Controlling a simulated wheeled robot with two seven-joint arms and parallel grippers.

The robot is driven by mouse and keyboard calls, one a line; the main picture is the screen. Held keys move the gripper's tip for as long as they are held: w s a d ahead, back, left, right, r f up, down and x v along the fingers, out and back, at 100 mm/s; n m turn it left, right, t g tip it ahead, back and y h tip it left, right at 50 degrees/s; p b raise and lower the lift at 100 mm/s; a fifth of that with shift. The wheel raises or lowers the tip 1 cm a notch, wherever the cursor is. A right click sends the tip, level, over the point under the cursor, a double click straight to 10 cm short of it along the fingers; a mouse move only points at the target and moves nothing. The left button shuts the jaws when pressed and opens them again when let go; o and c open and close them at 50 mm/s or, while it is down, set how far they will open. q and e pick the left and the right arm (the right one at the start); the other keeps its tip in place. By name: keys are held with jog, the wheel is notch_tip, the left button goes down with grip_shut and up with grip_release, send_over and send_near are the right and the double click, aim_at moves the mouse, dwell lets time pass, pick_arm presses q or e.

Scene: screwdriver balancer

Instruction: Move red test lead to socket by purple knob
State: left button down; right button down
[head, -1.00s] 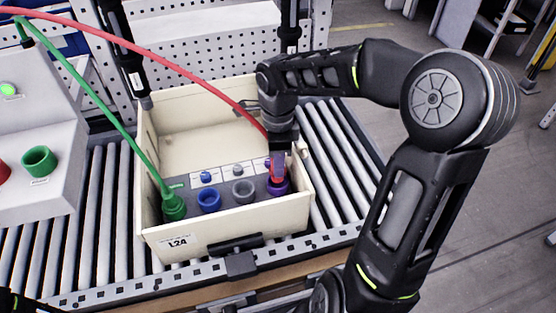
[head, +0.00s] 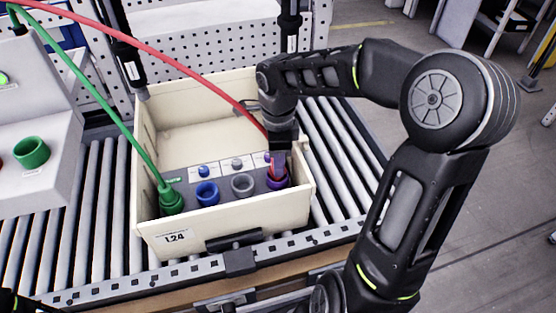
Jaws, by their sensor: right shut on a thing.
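The red test lead (head: 165,63) comes in from the upper left and runs down to my right gripper (head: 276,150). The gripper is shut on its plug end, at the right side of the cream bin. The red plug (head: 274,168) points down at the purple socket (head: 277,183), with its lower end within the socket's ring. I cannot tell how deep it sits. A small purple knob (head: 267,157) is just behind that socket, partly hidden by the plug. My left gripper is out of view.
The cream bin (head: 215,223) stands on a roller conveyor (head: 78,215). In it are a blue socket (head: 207,193), a grey socket (head: 243,185) and a green lead (head: 100,107) ending at the left. A grey console (head: 45,130) stands at left.

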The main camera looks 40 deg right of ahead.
jog(key=shift+f+b, duration=0.4)
jog(key=shift+f, duration=0.1)
jog(key=c, duration=1)
grip_release()
jog(key=shift+r, duration=3.95)
jog(key=shift+f, duration=0.1)
